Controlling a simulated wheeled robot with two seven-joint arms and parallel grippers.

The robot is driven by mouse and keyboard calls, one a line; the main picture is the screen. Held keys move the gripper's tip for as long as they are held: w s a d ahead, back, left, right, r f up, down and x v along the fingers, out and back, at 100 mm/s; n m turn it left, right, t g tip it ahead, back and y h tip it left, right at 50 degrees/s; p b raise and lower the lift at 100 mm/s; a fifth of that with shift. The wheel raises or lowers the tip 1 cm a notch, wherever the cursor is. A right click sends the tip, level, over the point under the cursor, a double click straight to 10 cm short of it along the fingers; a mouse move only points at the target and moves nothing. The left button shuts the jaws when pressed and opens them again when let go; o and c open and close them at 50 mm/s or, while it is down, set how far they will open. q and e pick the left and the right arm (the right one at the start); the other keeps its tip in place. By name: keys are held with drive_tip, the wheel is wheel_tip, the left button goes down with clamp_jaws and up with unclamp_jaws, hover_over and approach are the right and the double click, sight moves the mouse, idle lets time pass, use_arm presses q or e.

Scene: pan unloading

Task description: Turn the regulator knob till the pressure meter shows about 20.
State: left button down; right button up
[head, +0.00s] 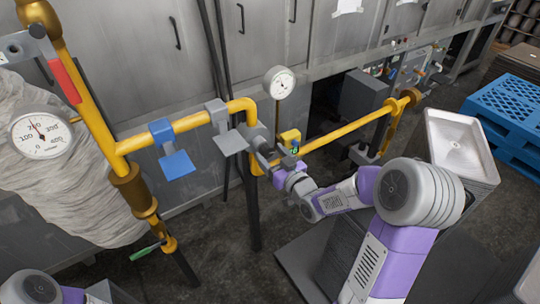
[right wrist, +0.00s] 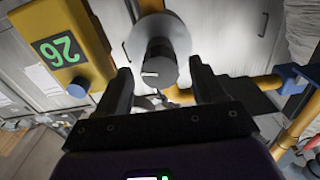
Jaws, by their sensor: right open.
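The pressure meter is a yellow box (head: 290,137) with a small green display, on the yellow pipe. In the right wrist view the meter (right wrist: 72,50) is upside down, and its display appears to read 26. The regulator knob (right wrist: 158,64) is a grey round knob with a white mark, in front of a larger grey disc. My right gripper (right wrist: 160,69) is open, its fingers at either side of the knob with visible gaps. In the head view my right gripper (head: 271,161) is at the pipe, just below the meter, and largely hides the knob. My left gripper is not in view.
A round dial gauge (head: 279,82) stands above the pipe. Blue (head: 177,163) and grey (head: 231,142) valve handles sit to the left. A larger gauge (head: 41,132) is at far left. A metal tray (head: 455,140) and blue pallet (head: 510,105) are at right.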

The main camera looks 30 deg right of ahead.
drive_tip(key=shift+w, duration=0.4)
drive_tip(key=c, duration=1.1)
drive_tip(key=shift+o, duration=0.2)
drive_tip(key=shift+n, duration=0.4)
drive_tip(key=n, duration=0.3)
drive_tip(key=shift+a, duration=0.1)
drive_tip(key=shift+n, duration=1.7)
